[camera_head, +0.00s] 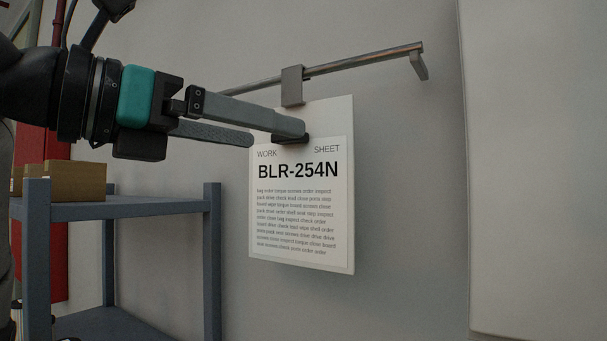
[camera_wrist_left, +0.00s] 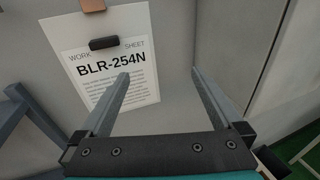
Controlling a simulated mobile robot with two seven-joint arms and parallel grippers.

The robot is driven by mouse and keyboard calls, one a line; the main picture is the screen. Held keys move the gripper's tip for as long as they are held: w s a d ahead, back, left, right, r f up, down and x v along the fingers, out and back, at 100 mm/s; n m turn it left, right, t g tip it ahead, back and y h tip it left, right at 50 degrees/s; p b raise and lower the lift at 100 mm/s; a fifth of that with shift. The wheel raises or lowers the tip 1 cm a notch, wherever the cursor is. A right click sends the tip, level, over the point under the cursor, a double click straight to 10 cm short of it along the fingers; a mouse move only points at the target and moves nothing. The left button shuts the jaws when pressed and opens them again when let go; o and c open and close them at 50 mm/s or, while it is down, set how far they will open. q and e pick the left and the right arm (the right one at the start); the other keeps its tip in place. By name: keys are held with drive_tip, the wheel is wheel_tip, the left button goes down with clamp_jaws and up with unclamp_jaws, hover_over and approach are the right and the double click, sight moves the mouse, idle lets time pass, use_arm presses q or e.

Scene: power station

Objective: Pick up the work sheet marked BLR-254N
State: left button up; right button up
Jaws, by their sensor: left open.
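The work sheet marked BLR-254N (camera_head: 300,215) hangs upright from a clip (camera_head: 292,86) on a metal rail. It also shows in the left wrist view (camera_wrist_left: 108,62), tilted in the picture. A dark block (camera_wrist_left: 104,43) sits on the sheet above its printed title. My left gripper (camera_head: 275,136) comes in from the left in the head view, with its two fingers apart and nothing between them. One fingertip overlaps the sheet's upper part in the picture; I cannot tell whether it touches. My right gripper is not in view.
The metal rail (camera_head: 365,62) runs along the grey wall above the sheet. A blue-grey shelf (camera_head: 150,208) with brown boxes (camera_head: 75,182) stands at the lower left. A pale panel (camera_head: 535,170) is at the right. The wall right of the sheet is clear.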

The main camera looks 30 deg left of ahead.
use_arm(q)
drive_tip(key=s+a+r+n+t+y, duration=0.2)
drive_tip(key=a+n+y, duration=0.1)
drive_tip(key=a+y, duration=0.25)
drive_tip(key=p, duration=0.1)
approach(284, 138)
drive_tip(key=w, duration=0.3)
drive_tip(key=shift+h, duration=0.35)
drive_tip(key=w+p, duration=0.2)
drive_tip(key=w, duration=0.3)
drive_tip(key=shift+w+d, duration=0.1)
drive_tip(key=shift+d, duration=0.1)
drive_tip(key=shift+n, duration=0.3)
clamp_jaws()
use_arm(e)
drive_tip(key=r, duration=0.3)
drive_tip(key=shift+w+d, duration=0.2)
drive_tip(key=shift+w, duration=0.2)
